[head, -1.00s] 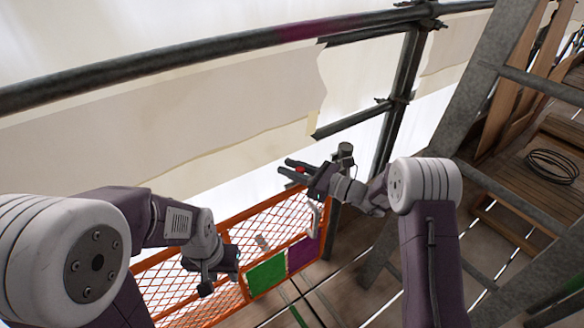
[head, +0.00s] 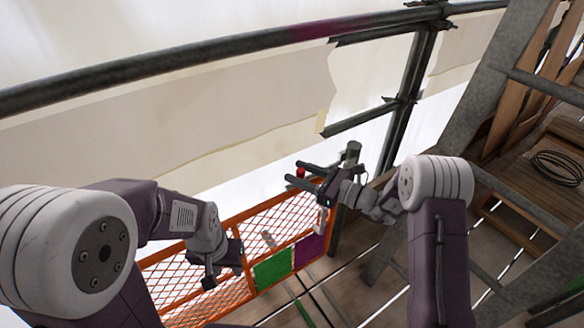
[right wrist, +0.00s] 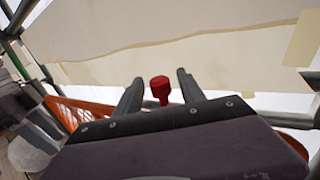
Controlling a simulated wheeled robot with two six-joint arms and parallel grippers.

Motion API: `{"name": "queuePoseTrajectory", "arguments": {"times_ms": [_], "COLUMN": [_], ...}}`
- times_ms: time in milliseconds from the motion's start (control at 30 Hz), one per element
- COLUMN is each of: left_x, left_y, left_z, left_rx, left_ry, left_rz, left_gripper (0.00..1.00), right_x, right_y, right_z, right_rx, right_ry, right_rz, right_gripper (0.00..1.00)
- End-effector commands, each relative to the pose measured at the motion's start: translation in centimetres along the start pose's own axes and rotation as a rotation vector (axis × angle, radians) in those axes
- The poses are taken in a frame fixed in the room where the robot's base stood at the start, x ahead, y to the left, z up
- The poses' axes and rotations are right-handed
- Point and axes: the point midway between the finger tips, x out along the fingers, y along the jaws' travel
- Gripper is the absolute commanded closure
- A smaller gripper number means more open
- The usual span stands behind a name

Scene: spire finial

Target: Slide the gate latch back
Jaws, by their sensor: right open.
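A red knob (head: 300,173) shows at the top of the orange mesh gate (head: 205,266), which has a green and a purple panel; I take it for the latch's handle. My right gripper (head: 293,171) is open, its two fingers on either side of the knob in the head view. In the right wrist view the knob (right wrist: 160,90) stands between the open fingers (right wrist: 160,82), with a gap on each side. The latch's bar is hidden. My left gripper (head: 224,268) hangs in front of the mesh, left of the green panel; its jaw opening is unclear.
A dark rail (head: 180,65) crosses above the gate with pale sheeting (head: 230,120) behind it. A steel post (head: 402,100) and a slanted beam (head: 490,75) stand to the right. A coiled cable (head: 558,167) lies on the planks at far right.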

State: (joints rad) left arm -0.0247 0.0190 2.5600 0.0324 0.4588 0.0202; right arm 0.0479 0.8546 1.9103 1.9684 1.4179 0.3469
Motion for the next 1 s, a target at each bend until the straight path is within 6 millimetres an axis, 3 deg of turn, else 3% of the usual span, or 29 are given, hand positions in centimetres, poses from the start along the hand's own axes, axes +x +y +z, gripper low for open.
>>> {"name": "queuePoseTrajectory", "arguments": {"times_ms": [33, 200, 367, 867, 933, 1000], "left_x": [-1.0, -2.0, -2.3, -2.2, -2.3, -2.3], "left_y": [0.0, 0.0, 0.1, 0.1, 0.1, 0.1], "left_z": [-0.1, -0.2, -0.2, -0.2, -0.2, -0.2], "left_rx": [0.000, 0.000, 0.000, 0.000, 0.000, 0.000], "left_ry": [0.000, 0.000, 0.000, 0.000, 0.000, 0.000], "left_rz": [0.000, 0.000, 0.000, 0.000, 0.000, 0.000], "left_gripper": [0.64, 0.64, 0.64, 0.64, 0.64, 0.64], "right_x": [-1.3, -4.8, -6.2, -6.1, -5.4, -4.3], "right_y": [-0.2, -0.1, 0.0, 0.2, 0.6, 1.8], "right_z": [0.5, 0.3, 0.1, 0.1, 1.8, 5.3], "right_rx": [0.002, 0.003, 0.000, -0.002, -0.043, -0.116], "right_ry": [0.001, 0.000, 0.000, -0.001, -0.012, -0.033], "right_rz": [-0.006, -0.005, -0.001, 0.007, 0.026, 0.065], "right_gripper": [0.53, 0.53, 0.53, 0.53, 0.53, 0.53]}}
